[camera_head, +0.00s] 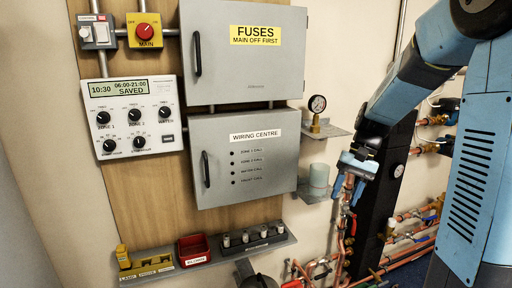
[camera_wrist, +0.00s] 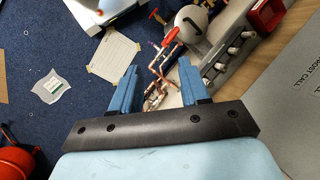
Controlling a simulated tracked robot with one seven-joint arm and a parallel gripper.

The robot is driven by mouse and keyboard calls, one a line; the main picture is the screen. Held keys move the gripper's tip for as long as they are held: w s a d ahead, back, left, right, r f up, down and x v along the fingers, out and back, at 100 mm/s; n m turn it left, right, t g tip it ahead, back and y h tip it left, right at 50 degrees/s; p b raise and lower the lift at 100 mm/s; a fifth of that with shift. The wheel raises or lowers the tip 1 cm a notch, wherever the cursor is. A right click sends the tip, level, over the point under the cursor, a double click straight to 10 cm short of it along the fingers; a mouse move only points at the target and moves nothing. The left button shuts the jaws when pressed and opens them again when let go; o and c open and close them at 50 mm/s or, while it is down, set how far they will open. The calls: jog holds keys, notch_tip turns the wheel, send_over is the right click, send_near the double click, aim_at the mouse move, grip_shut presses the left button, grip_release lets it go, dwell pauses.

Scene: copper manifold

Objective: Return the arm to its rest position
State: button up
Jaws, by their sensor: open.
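My gripper (camera_head: 351,178) hangs at the end of my blue arm, right of the wiring centre box in the head view. It points downward in front of the copper pipes. In the wrist view, the two blue fingers of my gripper (camera_wrist: 157,90) stand apart with nothing between them. Copper pipes (camera_wrist: 165,60) show beyond the fingers, apart from them. My upper arm takes up the right side of the head view and hides part of the wall and pipes.
The grey wiring centre box (camera_head: 262,170) and fuses box (camera_head: 240,90) are shut on the wall. Small shelves hold a gauge (camera_head: 317,104) and a pale cylinder (camera_head: 318,178) close to my gripper. A lower shelf (camera_head: 215,252) carries a red bin (camera_head: 194,250). Blue carpet (camera_wrist: 40,60) lies below.

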jog(key=s+r+n+t+h, duration=0.1)
jog(key=s+r+t, duration=0.3)
jog(key=s, duration=0.5)
jog(key=s+r+n+t+h, duration=0.2)
jog(key=s+r+t, duration=0.2)
jog(key=s, duration=0.5)
jog(key=shift+a+r+h, duration=0.4)
jog(key=shift+r, duration=0.6)
